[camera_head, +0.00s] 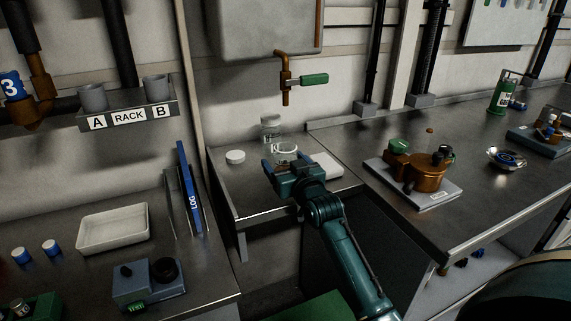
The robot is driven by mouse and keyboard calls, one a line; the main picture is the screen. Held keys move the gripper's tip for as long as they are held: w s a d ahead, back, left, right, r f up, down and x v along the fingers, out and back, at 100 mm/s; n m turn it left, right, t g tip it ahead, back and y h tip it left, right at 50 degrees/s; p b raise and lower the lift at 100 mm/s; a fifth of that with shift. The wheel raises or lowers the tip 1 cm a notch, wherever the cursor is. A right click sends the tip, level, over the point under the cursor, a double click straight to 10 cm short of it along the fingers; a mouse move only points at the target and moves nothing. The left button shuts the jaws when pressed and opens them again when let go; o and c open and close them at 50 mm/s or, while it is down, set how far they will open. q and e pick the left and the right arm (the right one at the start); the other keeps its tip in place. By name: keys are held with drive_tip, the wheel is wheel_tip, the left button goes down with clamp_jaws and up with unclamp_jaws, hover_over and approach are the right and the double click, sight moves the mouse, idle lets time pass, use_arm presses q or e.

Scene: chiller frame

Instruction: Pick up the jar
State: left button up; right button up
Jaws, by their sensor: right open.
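A clear glass jar (270,125) stands upright at the back of the low metal shelf in the middle. A second clear round vessel with a pale rim (285,148) is just in front of it, nearer my right gripper; its lower part is hidden by the gripper. My right gripper (284,160) is open, with its fingers spread to the left and right at this nearer vessel. I cannot tell whether the fingers touch it. A round white lid (235,157) lies on the shelf to the left. My left gripper is not in view.
A white flat block (325,166) lies right of the gripper. A green-handled tap (312,80) hangs above the shelf. A blue log binder (190,188) stands left, near a white tray (113,228). A copper device (428,172) sits on the right bench. The shelf's front left is clear.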

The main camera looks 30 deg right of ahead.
drive_tip(key=shift+c, duration=0.3)
drive_tip(key=c, duration=1)
drive_tip(key=shift+c, duration=0.2)
